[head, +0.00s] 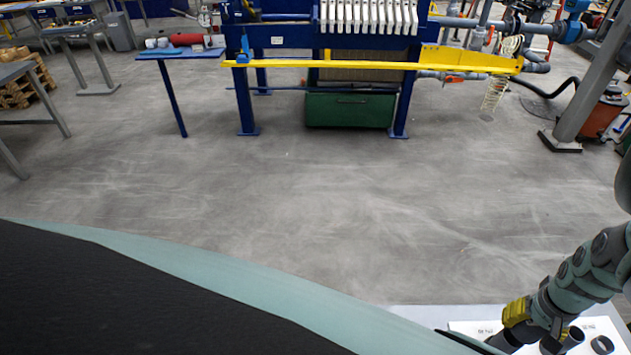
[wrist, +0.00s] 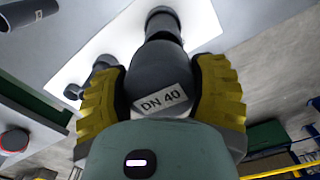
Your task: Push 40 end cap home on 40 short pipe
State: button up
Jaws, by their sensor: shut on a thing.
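My gripper (wrist: 160,66) has its yellow fingers shut on a dark grey rounded piece marked DN 40, which looks like the 40 end cap (wrist: 150,75). A narrower dark cylinder, probably the 40 short pipe (wrist: 163,24), shows straight beyond the cap, over a white sheet. The two line up in the wrist view. I cannot tell how far the cap sits on the pipe, as the cap hides the joint. In the head view my gripper (head: 514,318) is at the lower right, low over the worktop, with the held piece mostly cut off by the frame edge.
The white sheet (wrist: 75,75) lies on a pale worktop (head: 420,315). A dark branched fitting (wrist: 97,80) is left of the fingers. Another dark pipe piece (wrist: 25,12) lies at upper left. A dark ring (head: 602,344) is near my arm. The filter press (head: 330,60) stands across open floor.

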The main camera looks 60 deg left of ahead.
aim_at(532, 322)
jog(key=shift+s+a+f, duration=0.15)
jog(key=shift+s+f, duration=0.05)
jog(key=shift+s, duration=0.05)
jog(key=shift+f+b, duration=2.5)
jog(key=shift+f, duration=0.3)
jog(key=shift+f+b, duration=0.55)
jog(key=shift+b, duration=0.05)
jog(key=o, duration=1)
jog(key=shift+r, duration=0.1)
jog(key=shift+r+p, duration=4.75)
jog(key=shift+r, duration=0.7)
